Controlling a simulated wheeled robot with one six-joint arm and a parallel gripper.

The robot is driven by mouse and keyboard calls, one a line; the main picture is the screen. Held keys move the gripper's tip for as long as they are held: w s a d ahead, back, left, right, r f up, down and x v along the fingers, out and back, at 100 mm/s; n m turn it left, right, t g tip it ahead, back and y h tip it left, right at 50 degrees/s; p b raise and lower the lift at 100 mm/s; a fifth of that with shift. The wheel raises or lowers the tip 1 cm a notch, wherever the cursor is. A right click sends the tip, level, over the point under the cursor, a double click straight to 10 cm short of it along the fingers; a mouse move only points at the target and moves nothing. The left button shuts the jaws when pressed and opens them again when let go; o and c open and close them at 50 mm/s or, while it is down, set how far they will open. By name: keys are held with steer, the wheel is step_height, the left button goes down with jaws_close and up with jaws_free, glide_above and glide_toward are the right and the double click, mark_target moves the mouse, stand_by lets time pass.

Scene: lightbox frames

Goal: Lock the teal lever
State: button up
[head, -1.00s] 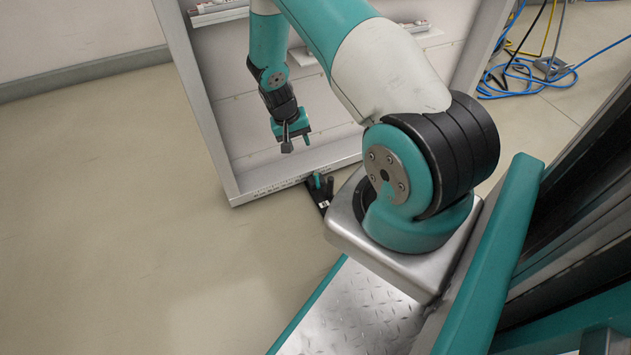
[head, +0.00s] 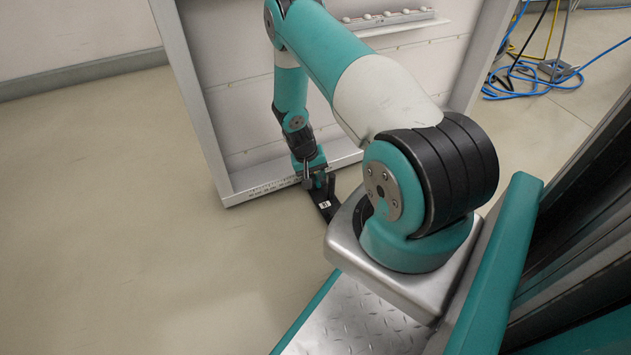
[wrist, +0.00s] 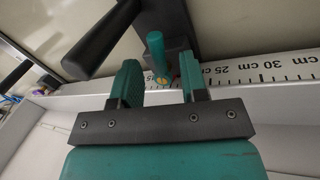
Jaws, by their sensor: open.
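The teal lever (wrist: 156,52) shows in the wrist view as a short upright teal cylinder by a black mount (wrist: 176,22). My gripper (wrist: 159,68) is open, with one teal finger on each side of the lever in the picture. I cannot tell whether either finger touches it. In the head view my gripper (head: 313,178) is down at the black base (head: 325,207), and the arm's end hides the lever there.
A thick black handle (wrist: 102,38) slants close by my left finger. A ruler strip (wrist: 245,75) runs along the metal frame's edge (head: 270,187). Blue cables (head: 530,80) lie on the floor at far right. The floor (head: 110,230) at left is clear.

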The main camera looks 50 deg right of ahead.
steer(key=shift+f, duration=0.35)
jaws_close()
